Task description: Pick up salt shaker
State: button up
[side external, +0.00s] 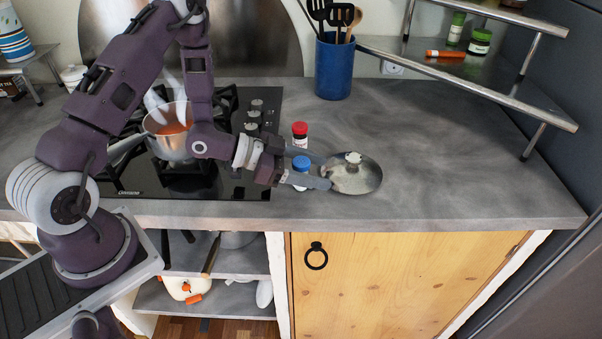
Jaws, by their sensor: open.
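Two small shakers stand on the grey counter near the stove's right edge. One has a blue cap (302,163) and a pale body, mostly hidden behind a finger of my gripper. The other has a red cap (300,129) and a dark body with a light label, and stands just behind. I cannot read which one is salt. My gripper (325,172) is open and level, pointing right, its fingers on either side of the blue-capped shaker. I cannot tell whether they touch it.
A round metal lid (370,184) with a knob lies just right of my fingertips. A steaming pot (174,153) stands on the black stove (140,192). A blue utensil holder (333,75) stands at the back, and a metal shelf (480,86) at right. The counter's right part is clear.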

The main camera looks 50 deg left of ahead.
grip_shut()
notch_tip(320, 180, up, 9)
jog(key=s+a+r+n+t+y, duration=0.1)
jog(key=a+r+n+t+y, duration=0.1)
jog(key=a+r+n+y, duration=0.2)
jog(key=a+r, duration=0.2)
jog(key=a, duration=0.2)
jog(key=shift+n+y, duration=0.3)
jog(key=shift+y, duration=0.1)
